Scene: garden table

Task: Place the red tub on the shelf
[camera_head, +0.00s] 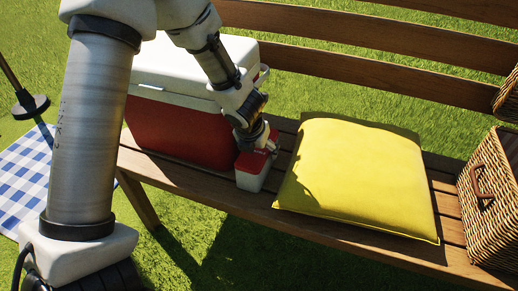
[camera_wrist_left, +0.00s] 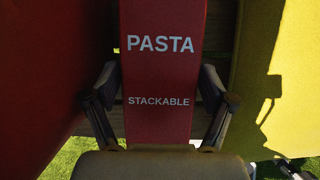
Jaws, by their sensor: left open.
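The red tub (camera_head: 252,179) is a small pale box with a red lid, standing on the wooden bench between the cooler and the cushion. In the left wrist view, its red lid (camera_wrist_left: 160,75) reads "PASTA" and "STACKABLE" and fills the middle. My left gripper (camera_head: 264,146) is right over the tub, coming down from above. In the wrist view its two fingers are spread, one on each side of the red lid. Whether the fingers touch the tub is hard to tell. No shelf is recognisable in these views. My right gripper does not show.
A large red cooler (camera_head: 180,131) with a white lid stands close on the tub's left. A yellow cushion (camera_head: 355,180) lies close on its right. A wicker basket (camera_head: 487,200) stands at the bench's right end. The bench's slatted backrest (camera_head: 360,62) rises behind.

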